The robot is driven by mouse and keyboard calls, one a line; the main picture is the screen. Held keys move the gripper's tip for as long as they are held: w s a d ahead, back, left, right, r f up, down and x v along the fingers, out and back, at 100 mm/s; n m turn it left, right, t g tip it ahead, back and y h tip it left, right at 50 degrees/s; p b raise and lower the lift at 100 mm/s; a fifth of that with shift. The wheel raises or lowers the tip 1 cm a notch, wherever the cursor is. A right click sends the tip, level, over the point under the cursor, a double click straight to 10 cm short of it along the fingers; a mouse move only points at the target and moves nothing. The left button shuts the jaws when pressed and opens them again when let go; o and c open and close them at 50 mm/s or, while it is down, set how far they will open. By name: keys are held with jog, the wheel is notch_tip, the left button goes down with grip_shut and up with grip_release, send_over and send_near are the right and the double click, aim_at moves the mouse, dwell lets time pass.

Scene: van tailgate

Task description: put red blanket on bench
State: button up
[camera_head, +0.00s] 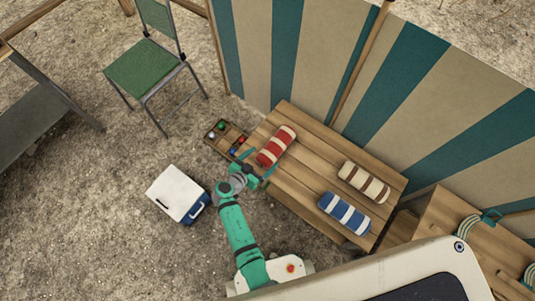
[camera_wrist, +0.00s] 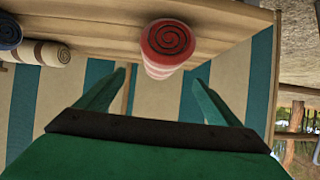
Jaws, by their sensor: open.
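The red blanket (camera_head: 276,146) is a roll with cream bands, lying at the left end of a slatted wooden bench or table (camera_head: 310,150). In the wrist view the spiral end of the red blanket (camera_wrist: 168,45) faces me, ahead of and between my fingertips. My gripper (camera_head: 258,167) is open and empty, just beside the near end of the roll. Both fingers of my gripper (camera_wrist: 160,80) show spread apart in the wrist view. A gap between fingers and roll cannot be judged exactly.
A brown striped roll (camera_head: 364,182) and a blue striped roll (camera_head: 344,212) lie on the same wooden top. A compartment tray (camera_head: 212,139), a white-and-blue cooler (camera_head: 177,194) and a green chair (camera_head: 142,68) stand nearby. A striped windbreak (camera_head: 290,50) runs behind.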

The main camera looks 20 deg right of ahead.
jog(key=s+a+r+n+t+y, duration=0.1)
jog(key=s+a+n+y, duration=0.3)
jog(key=s, duration=0.6)
jog(key=s+a+r+n+t+y, duration=0.15)
jog(key=s+a+y, duration=0.25)
jog(key=s+a, duration=0.4)
jog(key=s+d+r+n+t, duration=0.1)
jog(key=s+r, duration=0.3)
jog(key=r, duration=0.5)
jog(key=s+d+r+n+t+y, duration=0.1)
jog(key=s+r+n+t, duration=0.1)
jog(key=r, duration=0.8)
jog(key=s+d+r+n+t, duration=0.1)
jog(key=s+r+n+t, duration=0.1)
jog(key=s+r, duration=0.3)
notch_tip(320, 180, up, 5)
jog(key=shift+s+d+f+y, duration=0.2)
jog(key=shift+s+d+y, duration=0.05)
jog(key=shift+s+y, duration=0.05)
